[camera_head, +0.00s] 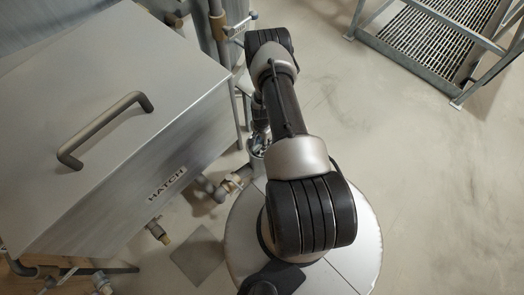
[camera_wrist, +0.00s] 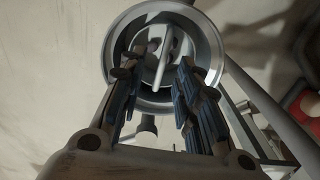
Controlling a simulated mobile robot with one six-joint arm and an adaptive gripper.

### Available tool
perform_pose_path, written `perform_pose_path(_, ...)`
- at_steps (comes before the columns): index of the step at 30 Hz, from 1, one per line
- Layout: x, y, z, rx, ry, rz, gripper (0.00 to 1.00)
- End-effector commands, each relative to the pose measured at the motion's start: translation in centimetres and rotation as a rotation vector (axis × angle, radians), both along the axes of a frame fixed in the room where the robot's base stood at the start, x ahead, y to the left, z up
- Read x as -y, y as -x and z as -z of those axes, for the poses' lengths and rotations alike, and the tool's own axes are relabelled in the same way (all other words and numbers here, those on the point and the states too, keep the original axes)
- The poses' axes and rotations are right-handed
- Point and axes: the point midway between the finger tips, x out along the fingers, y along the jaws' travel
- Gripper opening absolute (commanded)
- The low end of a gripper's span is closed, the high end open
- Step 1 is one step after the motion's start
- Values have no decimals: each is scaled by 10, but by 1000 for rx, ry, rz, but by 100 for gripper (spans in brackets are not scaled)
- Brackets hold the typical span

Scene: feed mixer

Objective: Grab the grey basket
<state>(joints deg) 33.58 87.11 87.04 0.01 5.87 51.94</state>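A round grey metal vessel (camera_wrist: 213,45), which looks like the grey basket, shows at the top of the wrist view. A straight bar (camera_wrist: 165,50) crosses its round opening. My gripper (camera_wrist: 158,66) is open, its two blue-padded fingers apart in front of the opening. The bar shows in the gap between the fingers, with space visible on either side. I cannot tell how deep the fingertips are. In the head view my arm covers most of this area; only part of a small round metal rim (camera_head: 258,146) shows beside the arm.
A metal step with grating (camera_head: 435,40) stands top right. The floor on the right is clear.

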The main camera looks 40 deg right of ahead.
Motion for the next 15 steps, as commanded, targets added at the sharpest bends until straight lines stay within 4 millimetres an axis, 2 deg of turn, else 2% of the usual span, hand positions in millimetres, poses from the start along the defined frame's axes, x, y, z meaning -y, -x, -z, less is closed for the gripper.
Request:
perform_pose_path(2,0,-1,5,1,1,0,31)
perform_pose_path(9,1,-3,42,0,0,0,31)
perform_pose_path(15,1,-3,53,1,0,0,31)
